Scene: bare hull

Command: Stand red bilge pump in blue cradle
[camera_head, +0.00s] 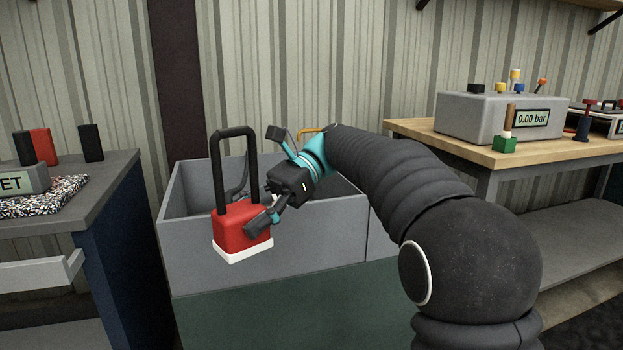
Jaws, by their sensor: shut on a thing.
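The red bilge pump (240,229) has a red body, a white base and a tall black loop handle. It hangs upright, slightly tilted, in front of or above the front wall of a grey bin. My gripper (264,188) is at the right side of the pump, shut on it. One finger overlaps the red body and the other is higher, beside the handle. The exact contact is partly hidden. I cannot make out a blue cradle in this view.
The open grey bin (180,242) stands on a green base, with a dark cable-like item and a yellow handle partly hidden inside. A left bench (108,163) holds red and black blocks. A wooden-topped right bench (468,150) carries a grey gauge box (478,118) and small tools.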

